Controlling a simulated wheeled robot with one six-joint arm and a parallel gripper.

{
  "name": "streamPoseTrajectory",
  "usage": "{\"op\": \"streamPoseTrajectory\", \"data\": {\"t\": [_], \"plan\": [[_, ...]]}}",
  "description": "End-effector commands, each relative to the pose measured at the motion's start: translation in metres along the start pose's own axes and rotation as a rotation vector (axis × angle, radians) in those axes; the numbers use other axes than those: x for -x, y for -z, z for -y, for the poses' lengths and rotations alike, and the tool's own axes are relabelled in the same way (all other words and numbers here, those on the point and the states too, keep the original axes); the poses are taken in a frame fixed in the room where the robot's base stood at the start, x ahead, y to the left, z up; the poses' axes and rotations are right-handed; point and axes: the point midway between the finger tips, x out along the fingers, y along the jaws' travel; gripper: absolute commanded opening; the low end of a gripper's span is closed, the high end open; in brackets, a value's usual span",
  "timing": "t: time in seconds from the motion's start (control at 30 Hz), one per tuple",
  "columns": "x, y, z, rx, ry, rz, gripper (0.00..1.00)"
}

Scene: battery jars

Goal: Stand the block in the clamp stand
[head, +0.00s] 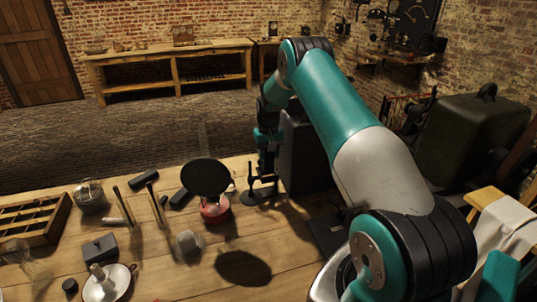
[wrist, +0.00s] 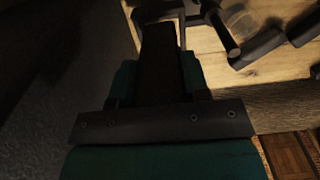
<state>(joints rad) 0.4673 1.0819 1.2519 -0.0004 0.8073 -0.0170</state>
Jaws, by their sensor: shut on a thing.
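The clamp stand (head: 259,194) is a dark base with thin uprights, standing on the wooden table right of the black disc in the head view. My gripper (head: 266,150) is above it, pointing down. In the wrist view my gripper (wrist: 160,78) is shut on a long dark block (wrist: 160,55), with teal finger parts on both sides. Dark frame parts at the top edge of the wrist view lie around the block's far end. I cannot tell whether the block touches the stand. In the head view the block is hard to make out against the dark arm end.
A tall dark box (head: 305,150) stands close right of my gripper. A black disc on a red base (head: 214,210) is at the stand's left. Dark blocks (head: 143,180), a glass jar (head: 90,197) and a candle holder (head: 105,285) lie further left.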

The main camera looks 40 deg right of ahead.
Motion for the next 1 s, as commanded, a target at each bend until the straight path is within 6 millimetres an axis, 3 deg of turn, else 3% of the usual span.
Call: {"op": "streamPoseTrajectory", "data": {"t": [0.57,1.0], "plan": [[0.0,0.0,0.0,0.0,0.0,-0.001,0.11],[-0.011,0.0,0.0,0.0,0.0,0.0,0.11]]}}
